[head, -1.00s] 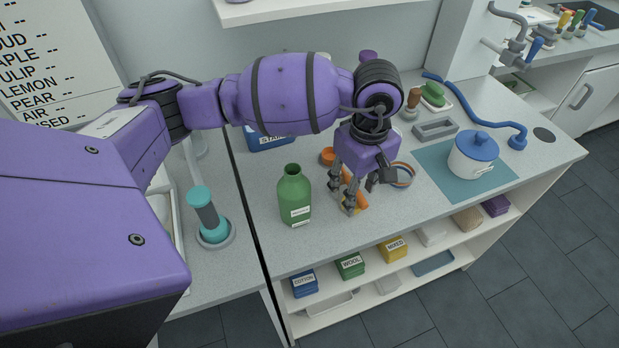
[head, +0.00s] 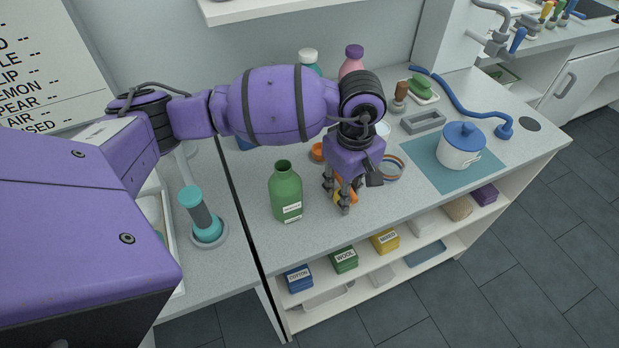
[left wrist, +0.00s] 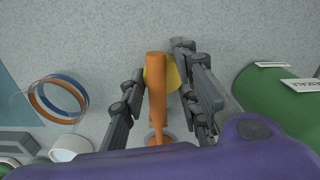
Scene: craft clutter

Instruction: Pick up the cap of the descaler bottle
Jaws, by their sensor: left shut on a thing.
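The green descaler bottle (head: 286,192) stands upright on the counter with an open neck and no cap on it. It also shows at the right edge of the left wrist view (left wrist: 280,100), its label partly in sight. My left gripper (head: 345,200) points down just right of the bottle, close to the counter. In the left wrist view its fingers (left wrist: 163,80) are shut on a yellow cap (left wrist: 173,76). An orange stick-like thing (left wrist: 156,90) lies between the fingers and hides part of the cap. My right gripper is not in view.
An orange round piece (head: 318,152) sits behind the gripper. Rolls of tape (head: 392,168) lie to its right, then a white pot (head: 458,155) with a blue lid on a teal mat (head: 420,172). Two bottles stand behind my arm. The counter in front of the gripper is clear.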

